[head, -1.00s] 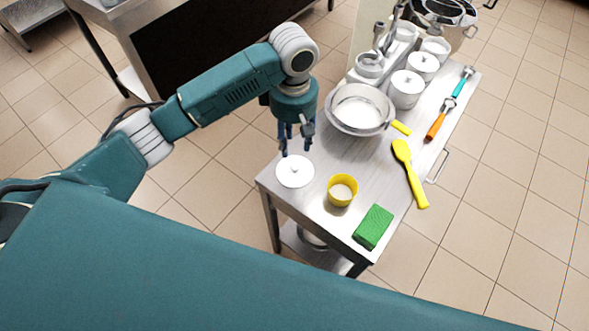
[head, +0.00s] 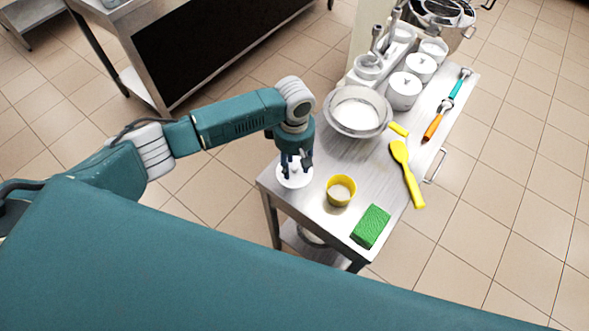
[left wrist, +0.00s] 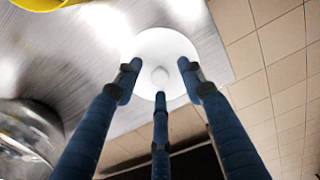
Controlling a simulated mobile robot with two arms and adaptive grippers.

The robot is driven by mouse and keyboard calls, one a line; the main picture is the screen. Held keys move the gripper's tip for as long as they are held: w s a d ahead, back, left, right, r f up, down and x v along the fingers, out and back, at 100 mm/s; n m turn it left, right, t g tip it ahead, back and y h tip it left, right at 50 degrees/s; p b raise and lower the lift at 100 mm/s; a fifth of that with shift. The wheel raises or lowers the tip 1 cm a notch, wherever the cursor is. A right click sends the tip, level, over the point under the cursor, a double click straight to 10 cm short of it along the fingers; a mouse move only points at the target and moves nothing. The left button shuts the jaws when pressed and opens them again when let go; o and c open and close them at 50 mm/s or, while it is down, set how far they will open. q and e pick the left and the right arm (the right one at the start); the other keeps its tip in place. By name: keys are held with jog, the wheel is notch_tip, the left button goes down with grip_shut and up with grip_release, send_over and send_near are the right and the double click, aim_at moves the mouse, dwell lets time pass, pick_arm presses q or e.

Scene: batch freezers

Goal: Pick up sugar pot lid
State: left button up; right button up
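The sugar pot lid is a round white disc with a small knob. In the head view the lid (head: 294,181) lies flat near the left corner of the steel table, partly hidden by my left gripper (head: 295,170). In the left wrist view the lid (left wrist: 150,47) sits ahead of the fingers, with its knob between them. My left gripper (left wrist: 158,80) points down over the lid with its three blue fingers spread open around the knob. I cannot tell whether the fingertips touch the lid. My right gripper is not in view.
A yellow cup (head: 341,190) of white powder stands just right of the lid, with a green sponge (head: 371,226) beyond it. The table's left edge (head: 265,188) is close.

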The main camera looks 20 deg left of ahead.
pick_arm(q)
jog(key=c, duration=0.9)
jog(key=shift+o, duration=0.2)
